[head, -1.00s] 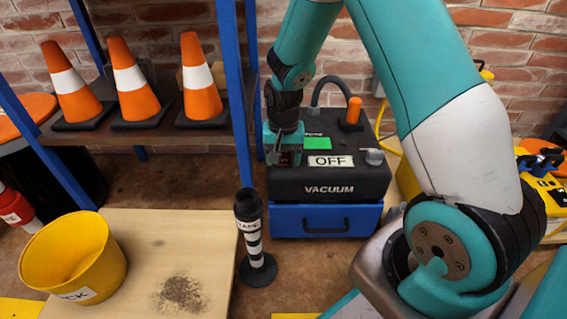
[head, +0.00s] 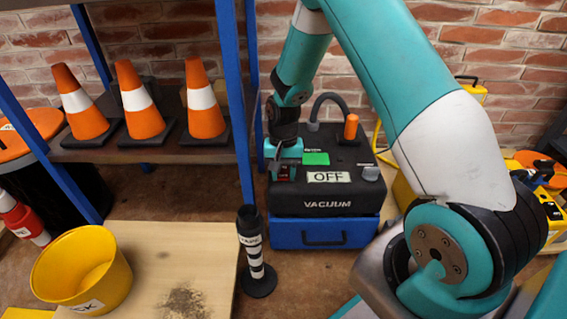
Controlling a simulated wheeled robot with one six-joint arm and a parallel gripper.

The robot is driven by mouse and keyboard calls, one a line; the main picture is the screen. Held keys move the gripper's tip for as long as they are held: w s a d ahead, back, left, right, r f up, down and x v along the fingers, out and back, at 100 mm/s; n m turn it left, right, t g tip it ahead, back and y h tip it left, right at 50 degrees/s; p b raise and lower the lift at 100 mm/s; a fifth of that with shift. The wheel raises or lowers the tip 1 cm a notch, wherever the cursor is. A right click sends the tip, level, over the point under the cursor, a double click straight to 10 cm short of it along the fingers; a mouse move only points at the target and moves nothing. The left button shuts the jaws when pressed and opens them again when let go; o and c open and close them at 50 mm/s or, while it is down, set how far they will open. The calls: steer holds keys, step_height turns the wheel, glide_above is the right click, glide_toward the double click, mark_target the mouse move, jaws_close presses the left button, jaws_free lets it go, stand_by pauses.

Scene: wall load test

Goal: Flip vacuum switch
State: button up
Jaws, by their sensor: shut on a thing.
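The vacuum (head: 325,200) is a black box on a blue drawer base (head: 325,233), standing on the floor behind the wooden table. Its top carries a white OFF label (head: 329,176), a green patch (head: 316,158), an orange-handled lever (head: 351,127) and a grey knob (head: 371,173). My gripper (head: 284,172) points down at the left part of the vacuum's top. It is shut on a small red switch (head: 283,175), which is mostly hidden by the fingers. I cannot tell the switch's position.
A blue-posted shelf (head: 240,130) with three orange cones (head: 137,100) stands left of the vacuum. A black tape post (head: 252,255) stands in front. A yellow bucket (head: 85,275) is on the wooden table (head: 150,240). Yellow equipment (head: 545,200) is at right.

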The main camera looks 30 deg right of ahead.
steer(key=shift+w+d+r+g+y+p, duration=0.15)
steer(key=shift+r+g+y+p, duration=0.45)
steer(key=shift+p, duration=0.65)
steer(key=shift+f+g+p, duration=0.45)
steer(key=shift+g+p, duration=0.1)
steer(key=shift+g, duration=0.05)
steer(key=o, duration=0.9)
steer(key=shift+o, duration=0.2)
steer(key=shift+w, duration=0.1)
steer(key=p+v, duration=0.6)
steer(key=v, duration=1.1)
steer(key=shift+d, duration=0.3)
steer(key=shift+r, duration=0.15)
